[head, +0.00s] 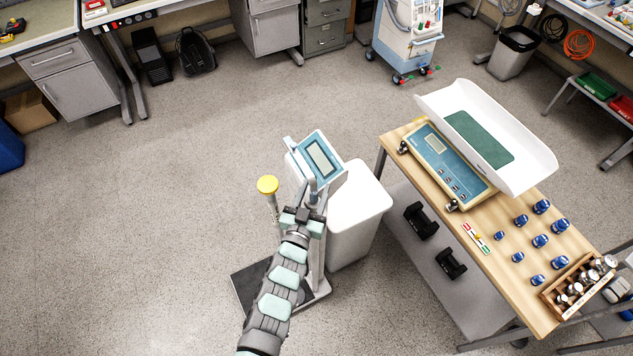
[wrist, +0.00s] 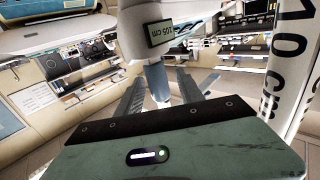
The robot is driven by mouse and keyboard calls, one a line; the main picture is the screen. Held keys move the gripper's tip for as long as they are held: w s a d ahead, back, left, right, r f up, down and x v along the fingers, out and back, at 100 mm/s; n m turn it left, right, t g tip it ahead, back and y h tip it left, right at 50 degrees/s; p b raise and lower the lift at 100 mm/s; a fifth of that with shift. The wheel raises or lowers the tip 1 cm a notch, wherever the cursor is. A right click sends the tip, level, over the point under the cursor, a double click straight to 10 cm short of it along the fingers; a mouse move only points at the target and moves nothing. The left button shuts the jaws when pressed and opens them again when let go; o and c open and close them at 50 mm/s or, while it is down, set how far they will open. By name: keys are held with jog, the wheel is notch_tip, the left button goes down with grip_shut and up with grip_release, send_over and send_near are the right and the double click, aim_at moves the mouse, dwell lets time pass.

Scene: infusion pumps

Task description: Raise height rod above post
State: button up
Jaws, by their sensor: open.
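The scale with the height rod stands mid-floor in the head view, with a tilted display head (head: 320,158) and a dark base plate (head: 244,287). In the wrist view a small readout (wrist: 172,31) says 105 cm. Below it a short grey-blue upright (wrist: 158,82), which looks like part of the rod, shows between my fingers. A white post marked in cm (wrist: 292,70) rises close on the right. My gripper (head: 304,213) is open at the scale's upright; its fingers also show in the wrist view (wrist: 159,92). I cannot tell whether they touch the upright.
A yellow-capped rod (head: 267,186) stands just left of my gripper. A white bin (head: 357,222) stands close on the right. The floor to the left is clear.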

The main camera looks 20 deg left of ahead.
jog(key=shift+w, duration=1.05)
grip_shut()
dwell(0.8)
